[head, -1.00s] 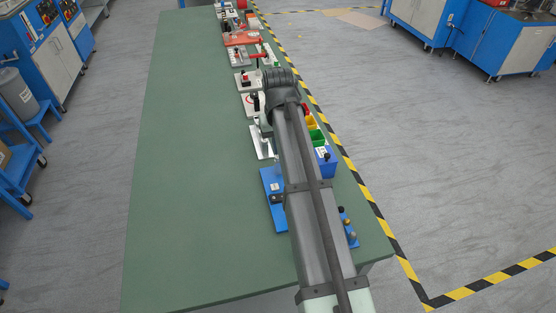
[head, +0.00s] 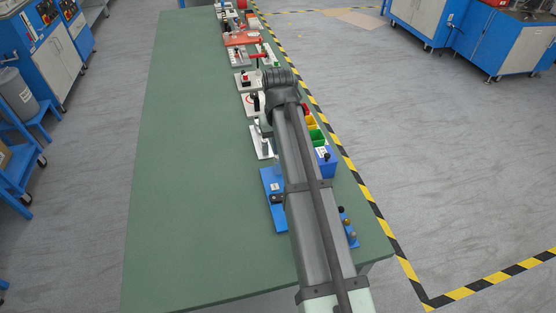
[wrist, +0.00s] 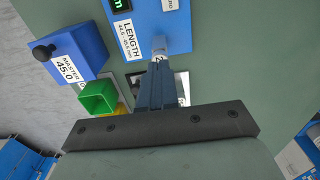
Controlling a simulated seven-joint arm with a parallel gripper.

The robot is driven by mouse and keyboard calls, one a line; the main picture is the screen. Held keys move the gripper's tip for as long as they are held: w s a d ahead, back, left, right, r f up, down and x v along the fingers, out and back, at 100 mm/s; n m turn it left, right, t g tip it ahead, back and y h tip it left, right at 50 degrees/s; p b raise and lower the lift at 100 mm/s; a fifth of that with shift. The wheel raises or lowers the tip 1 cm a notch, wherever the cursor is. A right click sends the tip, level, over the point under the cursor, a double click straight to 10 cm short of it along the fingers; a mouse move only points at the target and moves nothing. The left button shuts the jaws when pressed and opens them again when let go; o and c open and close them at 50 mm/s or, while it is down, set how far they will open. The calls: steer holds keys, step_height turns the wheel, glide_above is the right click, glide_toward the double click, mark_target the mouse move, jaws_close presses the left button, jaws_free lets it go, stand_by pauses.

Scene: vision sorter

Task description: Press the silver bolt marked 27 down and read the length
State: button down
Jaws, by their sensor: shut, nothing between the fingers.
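In the wrist view a grey-silver piece, apparently the bolt (wrist: 172,45), shows at the lower edge of a blue gauge panel (wrist: 165,22). A white tag beside it shows what looks like a 2; the rest is hidden. My gripper (wrist: 157,66) is shut and empty, with its dark blue fingertips right at this piece. I cannot tell whether they touch. The panel carries a LENGTH label (wrist: 131,40) reading 44.5 - 45.5 mm. A dark display (wrist: 121,5) with green characters is cut off by the top edge, so its reading is not visible.
A blue block (wrist: 72,60) marked MASTER 45.0 with a black knob stands left of my fingers, and a green bin (wrist: 98,98) below it. In the head view, fixtures line the right side of the green table (head: 190,150); its left side is clear.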

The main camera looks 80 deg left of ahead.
steer(key=shift+f, duration=1.1)
stand_by(0.7)
steer(key=shift+r, duration=0.15)
stand_by(0.5)
step_height(320, 180, up, 8)
stand_by(1.2)
stand_by(1.0)
